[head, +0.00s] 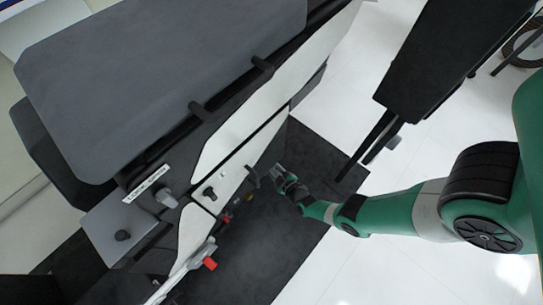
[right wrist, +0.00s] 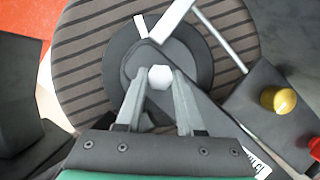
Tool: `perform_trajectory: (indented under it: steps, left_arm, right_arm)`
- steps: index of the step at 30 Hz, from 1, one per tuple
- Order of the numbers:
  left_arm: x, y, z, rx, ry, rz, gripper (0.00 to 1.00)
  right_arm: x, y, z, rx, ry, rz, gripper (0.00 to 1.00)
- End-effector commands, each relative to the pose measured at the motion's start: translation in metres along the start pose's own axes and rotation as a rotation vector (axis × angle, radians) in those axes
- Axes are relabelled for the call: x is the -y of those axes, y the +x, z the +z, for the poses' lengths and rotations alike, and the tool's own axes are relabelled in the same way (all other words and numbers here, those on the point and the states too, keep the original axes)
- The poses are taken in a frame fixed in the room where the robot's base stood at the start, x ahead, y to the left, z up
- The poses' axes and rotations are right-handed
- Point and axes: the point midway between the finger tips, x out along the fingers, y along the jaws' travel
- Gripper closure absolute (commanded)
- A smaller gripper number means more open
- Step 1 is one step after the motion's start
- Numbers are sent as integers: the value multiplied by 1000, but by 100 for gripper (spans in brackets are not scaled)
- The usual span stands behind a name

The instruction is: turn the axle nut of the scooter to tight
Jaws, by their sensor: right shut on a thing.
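The axle nut (right wrist: 159,76) is a pale hexagonal nut at the centre of the wheel's dark hub in the right wrist view. My right gripper (right wrist: 159,82) has its two fingers on either side of the nut and is shut on it. The wheel (right wrist: 85,60) has a dark ribbed surface and fills the upper part of that view. In the head view my right gripper (head: 279,174) is at the lower side of the scooter (head: 240,130), whose body has white and grey panels. The nut cannot be made out there. My left gripper is not in view.
A yellow knob (right wrist: 278,100) and a red knob (right wrist: 315,148) sit on a dark plate right of the wheel. A grey strut (right wrist: 222,38) runs close to the hub. A black hanging panel (head: 450,50) is at upper right. White floor (head: 345,90) is open right of the scooter.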

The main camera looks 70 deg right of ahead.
Motion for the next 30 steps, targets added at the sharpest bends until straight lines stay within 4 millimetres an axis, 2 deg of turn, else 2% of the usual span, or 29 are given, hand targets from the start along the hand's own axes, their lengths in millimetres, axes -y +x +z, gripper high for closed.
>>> perform_trajectory:
  steps: [11, 30]
  left_arm:
    - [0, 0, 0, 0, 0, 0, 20]
    - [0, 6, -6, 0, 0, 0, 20]
  right_arm:
    - [-2, 0, 0, 0, 101, -39, 100]
    - [-7, 1, 2, 2, 621, -253, 100]
